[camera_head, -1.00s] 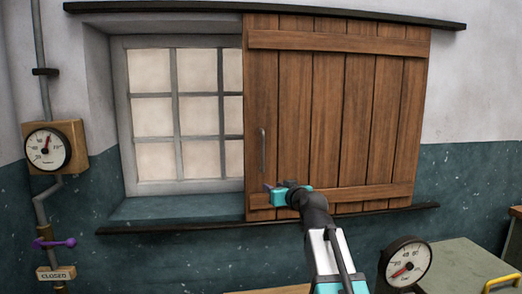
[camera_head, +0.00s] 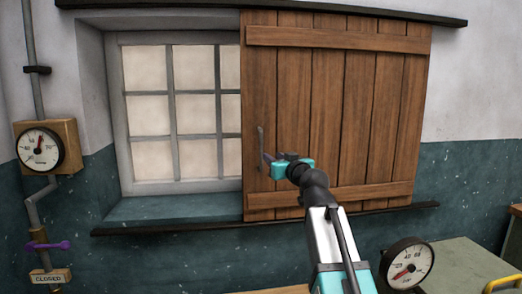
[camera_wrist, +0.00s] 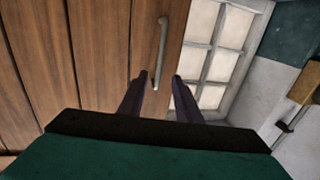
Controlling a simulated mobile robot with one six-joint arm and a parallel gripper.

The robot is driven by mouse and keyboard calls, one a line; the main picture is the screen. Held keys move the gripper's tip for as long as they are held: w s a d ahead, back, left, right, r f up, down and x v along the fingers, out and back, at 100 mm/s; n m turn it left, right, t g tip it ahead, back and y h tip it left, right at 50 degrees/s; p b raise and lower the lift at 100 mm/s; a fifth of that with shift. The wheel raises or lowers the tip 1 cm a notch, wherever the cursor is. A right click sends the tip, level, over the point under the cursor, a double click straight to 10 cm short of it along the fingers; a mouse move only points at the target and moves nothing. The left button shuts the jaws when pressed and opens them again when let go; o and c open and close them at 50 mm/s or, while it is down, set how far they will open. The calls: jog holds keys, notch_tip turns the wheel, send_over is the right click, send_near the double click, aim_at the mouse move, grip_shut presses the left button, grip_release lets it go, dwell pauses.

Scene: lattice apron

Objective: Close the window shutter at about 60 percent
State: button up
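The window shutter (camera_head: 355,120) is a brown plank panel that slides along a dark rail. It covers the right part of the window (camera_head: 180,115), and the left panes are uncovered. Its grey vertical handle (camera_head: 261,143) is near its left edge and also shows in the wrist view (camera_wrist: 161,50). My gripper (camera_head: 266,160) is at the lower end of the handle in the head view. In the wrist view its two dark fingers (camera_wrist: 158,80) are apart, with the handle's lower end just beyond and between the tips. I cannot tell whether they touch it.
The upper rail (camera_head: 270,8) and the lower ledge (camera_head: 270,220) run along the shutter. A gauge box (camera_head: 45,147), a pipe and a purple valve lever (camera_head: 48,246) are on the left wall. A second gauge (camera_head: 407,263) and a green-grey bench (camera_head: 465,265) stand at lower right.

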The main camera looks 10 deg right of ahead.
aim_at(262, 149)
jog(key=w+p, duration=0.1)
jog(key=w, duration=0.2)
jog(key=w+a+p, duration=0.1)
jog(key=w, duration=0.3)
jog(key=w+a, duration=0.1)
jog(key=w, duration=0.3)
jog(key=shift+w+a+p, duration=0.1)
jog(key=shift+w+p, duration=0.15)
jog(key=shift+p, duration=0.15)
jog(key=shift+w+a, duration=0.15)
jog(key=shift+w, duration=0.5)
grip_shut()
